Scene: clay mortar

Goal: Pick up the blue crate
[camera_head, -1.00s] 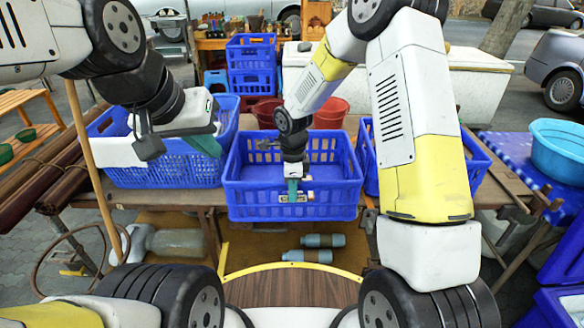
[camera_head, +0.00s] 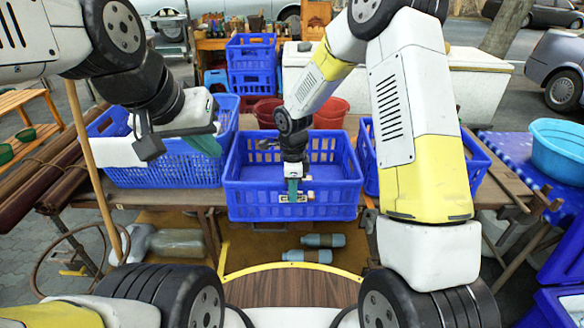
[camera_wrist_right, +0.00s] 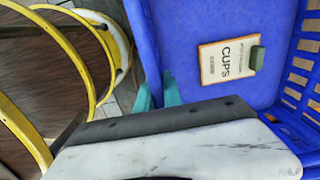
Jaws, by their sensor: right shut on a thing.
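Three blue crates stand in a row on the wooden table in the head view. The middle blue crate (camera_head: 335,210) is empty inside as far as I see, with a label on its near wall. My right gripper (camera_head: 292,187) points down at that near wall and is shut on it. In the right wrist view the crate (camera_wrist_right: 190,30) bears a label reading CUPS (camera_wrist_right: 229,60), and my right gripper's teal fingertips (camera_wrist_right: 158,95) straddle its edge. My left gripper (camera_head: 208,140) hovers over the left blue crate (camera_head: 165,176); its finger gap is not clear.
The right blue crate (camera_head: 480,160) is partly hidden behind my right arm. Red tubs (camera_head: 330,114) stand behind the middle crate. Stacked blue crates (camera_head: 252,85) are farther back. Bottles (camera_head: 307,256) lie below the table. A light-blue basin (camera_head: 558,145) is at the right.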

